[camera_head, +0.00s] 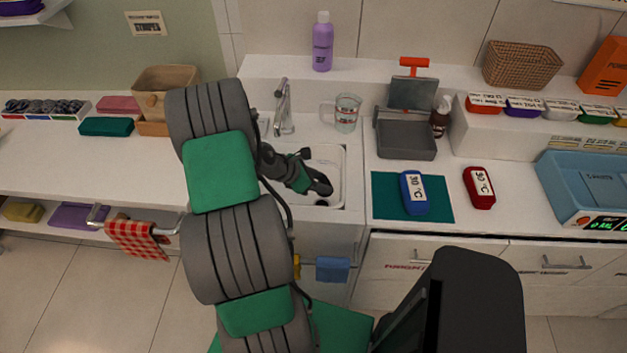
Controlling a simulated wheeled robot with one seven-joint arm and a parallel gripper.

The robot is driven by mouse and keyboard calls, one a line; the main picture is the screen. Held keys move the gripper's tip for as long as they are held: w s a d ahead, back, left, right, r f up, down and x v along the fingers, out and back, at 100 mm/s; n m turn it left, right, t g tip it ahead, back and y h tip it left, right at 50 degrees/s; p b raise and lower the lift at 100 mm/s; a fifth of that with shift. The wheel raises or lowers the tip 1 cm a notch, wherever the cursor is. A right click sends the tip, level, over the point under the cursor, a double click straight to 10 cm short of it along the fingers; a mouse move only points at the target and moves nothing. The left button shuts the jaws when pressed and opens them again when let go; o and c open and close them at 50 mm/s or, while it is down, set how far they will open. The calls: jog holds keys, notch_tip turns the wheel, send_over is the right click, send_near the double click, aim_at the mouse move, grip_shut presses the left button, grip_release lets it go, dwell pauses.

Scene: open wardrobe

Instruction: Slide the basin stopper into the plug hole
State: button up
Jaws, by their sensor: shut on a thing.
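My gripper (320,184) reaches down into the white basin (336,160) under the tap (284,107). Its dark jaws are low in the basin, near its front right part. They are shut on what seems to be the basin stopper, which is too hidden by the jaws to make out. The plug hole is not visible; my arm and gripper cover much of the basin floor. I cannot tell how the stopper stands to the hole.
A glass mug (346,113) stands behind the basin's right side. A grey open box (406,139) and a blue bottle-like item (413,193) on a teal mat (384,190) are to the right. A purple bottle (322,42) stands on the back ledge.

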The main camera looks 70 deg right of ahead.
jog(key=shift+w+r, duration=0.1)
jog(key=shift+w, duration=0.15)
jog(key=shift+w+a+r+p, duration=0.1)
jog(key=shift+r+p, duration=0.15)
jog(key=shift+p, duration=0.3)
notch_tip(320, 180, down, 6)
jog(key=b, duration=0.4)
jog(key=shift+p, duration=0.55)
dwell(0.9)
jog(key=shift+f+b, duration=0.45)
jog(key=shift+f, duration=0.15)
